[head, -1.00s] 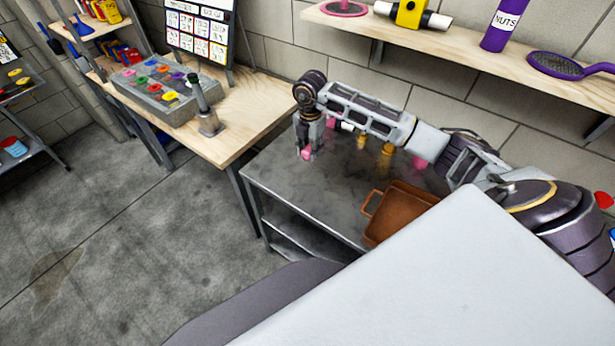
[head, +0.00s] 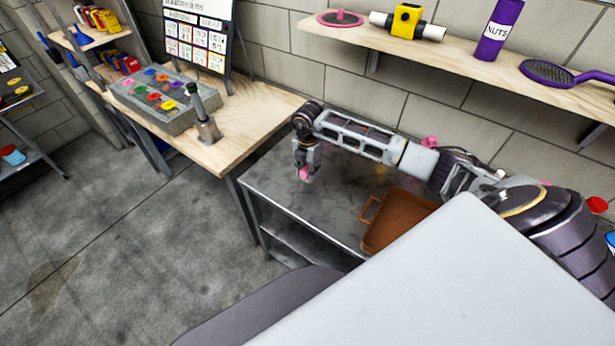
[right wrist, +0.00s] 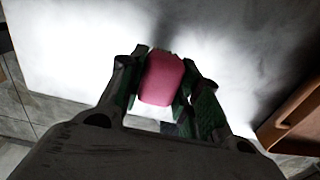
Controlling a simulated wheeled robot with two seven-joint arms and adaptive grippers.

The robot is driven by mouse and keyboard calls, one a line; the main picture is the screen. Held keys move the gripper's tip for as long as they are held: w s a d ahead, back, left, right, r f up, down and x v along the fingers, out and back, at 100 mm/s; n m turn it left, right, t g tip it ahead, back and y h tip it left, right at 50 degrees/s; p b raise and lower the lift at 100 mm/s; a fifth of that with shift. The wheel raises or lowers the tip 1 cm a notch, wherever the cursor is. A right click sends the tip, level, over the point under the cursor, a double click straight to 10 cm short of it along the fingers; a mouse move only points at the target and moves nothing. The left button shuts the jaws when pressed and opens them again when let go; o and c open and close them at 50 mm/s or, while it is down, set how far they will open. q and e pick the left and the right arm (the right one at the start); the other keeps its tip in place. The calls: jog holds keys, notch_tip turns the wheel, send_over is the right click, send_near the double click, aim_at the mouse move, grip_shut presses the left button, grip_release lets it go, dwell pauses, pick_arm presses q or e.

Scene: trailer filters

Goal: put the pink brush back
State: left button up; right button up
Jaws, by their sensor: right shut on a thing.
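My right gripper (head: 304,172) comes in from the right and points down over the left part of the grey metal table. It is shut on a pink thing (head: 304,174), which I take for the pink brush; only a small part shows in the head view. In the right wrist view the pink piece (right wrist: 161,79) is a rounded block between the green finger pads. I cannot tell whether it touches the tabletop. My left gripper is not in view.
The metal table (head: 330,215) holds a brown tray (head: 395,222) on its right. Another pink object (head: 430,141) shows behind my arm. A wooden bench (head: 240,135) with a grey block of coloured pieces (head: 165,98) adjoins on the left. A wall shelf (head: 470,62) runs above.

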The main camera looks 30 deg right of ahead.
aim_at(308, 168)
jog(key=shift+f, duration=1.85)
jog(key=shift+f, duration=0.15)
jog(key=o, duration=1.1)
jog(key=shift+r, duration=0.4)
notch_tip(308, 168, up, 12)
jog(key=shift+f+b, duration=0.2)
jog(key=shift+b, duration=0.4)
